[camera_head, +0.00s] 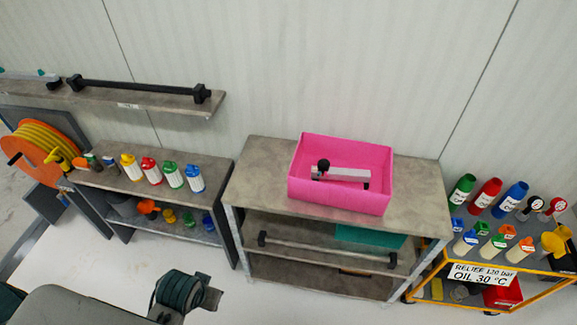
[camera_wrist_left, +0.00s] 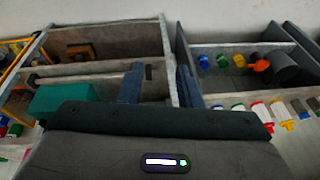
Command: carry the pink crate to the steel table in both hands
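The pink crate (camera_head: 340,190) stands upright on the top of a grey three-level shelf unit (camera_head: 258,177), near the middle of the head view. A pale metal part with a black knob (camera_head: 322,166) lies inside it. I cannot tell from these frames which piece of furniture is the steel table. My left gripper (camera_head: 182,290) is at the bottom left of the head view, low in front of the shelving and well apart from the crate. In the left wrist view its two fingers (camera_wrist_left: 160,84) are spread with nothing seen between them. My right gripper is not in view.
A lower shelf (camera_head: 108,176) with several coloured bottles stands to the left, beside an orange hose reel (camera_head: 40,150). A yellow cart (camera_head: 418,295) with bottles and a sign is close on the right. A wall shelf (camera_head: 150,102) holds a black bar. White floor lies in front.

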